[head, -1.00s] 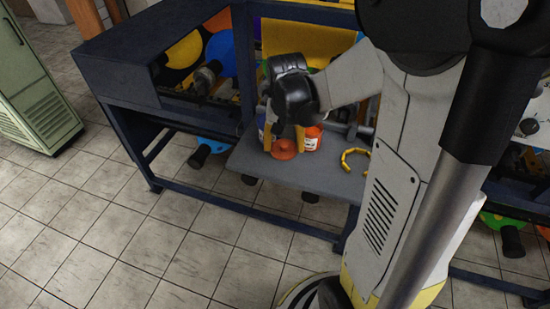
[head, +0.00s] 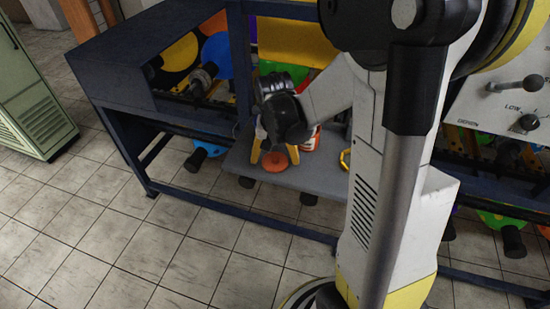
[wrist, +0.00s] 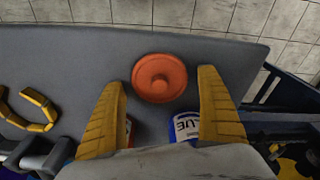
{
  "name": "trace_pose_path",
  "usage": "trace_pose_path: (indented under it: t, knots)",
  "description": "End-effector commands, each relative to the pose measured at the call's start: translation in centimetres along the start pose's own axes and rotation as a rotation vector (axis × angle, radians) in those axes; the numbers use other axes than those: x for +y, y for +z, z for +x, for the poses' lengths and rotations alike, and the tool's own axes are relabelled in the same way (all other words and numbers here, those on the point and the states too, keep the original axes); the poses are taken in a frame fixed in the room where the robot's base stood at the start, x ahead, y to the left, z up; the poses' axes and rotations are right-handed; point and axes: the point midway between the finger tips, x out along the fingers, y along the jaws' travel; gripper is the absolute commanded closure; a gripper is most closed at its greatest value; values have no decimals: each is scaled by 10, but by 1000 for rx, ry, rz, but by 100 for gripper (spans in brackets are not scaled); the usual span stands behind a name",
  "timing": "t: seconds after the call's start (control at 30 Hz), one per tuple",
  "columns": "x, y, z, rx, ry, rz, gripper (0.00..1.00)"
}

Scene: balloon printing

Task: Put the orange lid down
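The orange lid (head: 274,162) is round with a raised knob in the middle. It lies on the grey shelf (wrist: 60,60), near its front edge. In the wrist view the lid (wrist: 160,78) sits just past and between my two yellow fingertips, with a gap on each side. My gripper (head: 273,151) is open and points down at the shelf just behind the lid. Nothing is between the fingers in contact with them.
A can labelled BLUE (wrist: 185,128) stands beside my right finger in the wrist view. A red can (head: 312,138) stands behind the lid, partly hidden. A yellow curved piece (wrist: 38,108) lies on the shelf. The dark blue frame (head: 180,208) surrounds the shelf.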

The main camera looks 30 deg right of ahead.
Motion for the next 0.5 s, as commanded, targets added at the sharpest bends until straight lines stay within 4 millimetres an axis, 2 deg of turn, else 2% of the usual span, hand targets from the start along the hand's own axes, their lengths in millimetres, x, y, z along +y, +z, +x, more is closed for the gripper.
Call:
trace_pose_path:
  t: [0.3, 0.37, 0.5]
  knots:
    - [0, 0, -4, 0, 0, 0, 14]
    - [0, 0, -11, 0, 0, 0, 14]
    - [0, 0, -39, 0, 0, -1, 14]
